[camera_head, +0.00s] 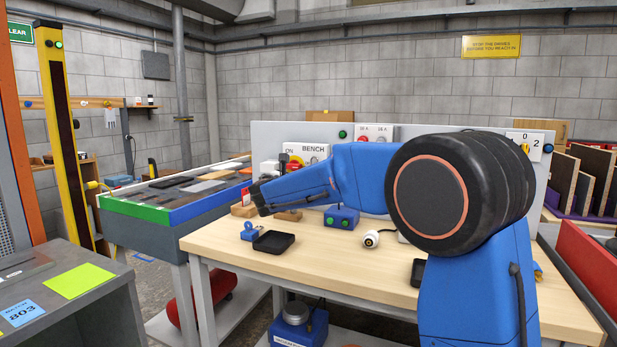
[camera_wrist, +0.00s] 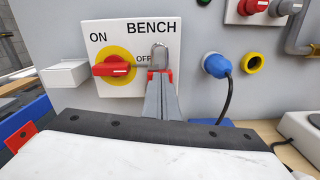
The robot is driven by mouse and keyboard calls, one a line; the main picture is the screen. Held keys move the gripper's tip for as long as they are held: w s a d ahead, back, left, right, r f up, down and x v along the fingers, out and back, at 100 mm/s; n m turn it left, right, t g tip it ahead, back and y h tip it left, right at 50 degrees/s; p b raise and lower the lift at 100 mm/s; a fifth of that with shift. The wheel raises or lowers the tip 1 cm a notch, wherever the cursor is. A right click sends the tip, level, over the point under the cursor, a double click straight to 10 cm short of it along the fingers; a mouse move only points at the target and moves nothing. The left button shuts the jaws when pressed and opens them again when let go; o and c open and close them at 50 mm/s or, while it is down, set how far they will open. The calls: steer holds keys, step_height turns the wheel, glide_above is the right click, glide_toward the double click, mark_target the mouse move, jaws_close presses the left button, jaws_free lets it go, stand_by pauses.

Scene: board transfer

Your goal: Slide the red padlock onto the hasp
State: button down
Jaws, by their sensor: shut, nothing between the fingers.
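The red padlock (camera_wrist: 151,74) shows in the wrist view at the tips of my gripper (camera_wrist: 160,78). Its silver shackle stands upright above the fingers, and most of its red body is hidden behind them. My gripper is shut with nothing between its fingers. The BENCH switch panel (camera_wrist: 103,35) has a red handle (camera_wrist: 112,69) on a yellow disc, between the ON and OFF marks. The shackle overlaps the panel's right part, beside a thin grey piece at the handle's right end. I cannot tell whether it passes through the hasp. The panel (camera_head: 313,153) also shows in the head view.
A blue plug (camera_wrist: 216,65) with a black cable and a yellow-ringed socket (camera_wrist: 252,63) are right of the panel. A grey box (camera_wrist: 67,73) is to its left. On the workbench (camera_head: 345,275) are a black tray (camera_head: 273,242) and a blue padlock (camera_head: 249,232).

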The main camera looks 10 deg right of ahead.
steer(key=shift+w+d, duration=0.2)
steer(key=shift+w, duration=0.05)
steer(key=shift+s+a, duration=0.1)
